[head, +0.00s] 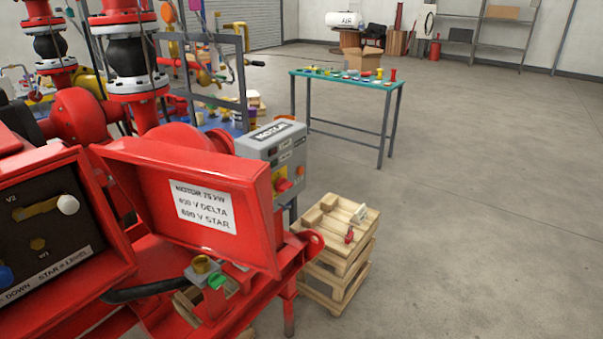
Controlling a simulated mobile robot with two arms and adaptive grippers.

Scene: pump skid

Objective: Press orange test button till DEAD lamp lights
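A grey control box (262,150) with a label that seems to read MOTOR stands behind the open red lid (190,195). On its face are a red and yellow rotary switch (283,185) and a small orange round spot (301,170), which may be a button. I cannot make out a test button for sure. No lamp marked DEAD can be read. The open red terminal box (40,230) at the left shows a brass link, a white knob and a blue knob inside. Neither of my grippers is in view.
A yellow part (203,263) and a green part (217,281) sit on the red skid's front edge. Stacked wooden pallets (335,265) with small items stand right of it. A green-topped table (350,78) with several small items stands behind. The floor at right is clear.

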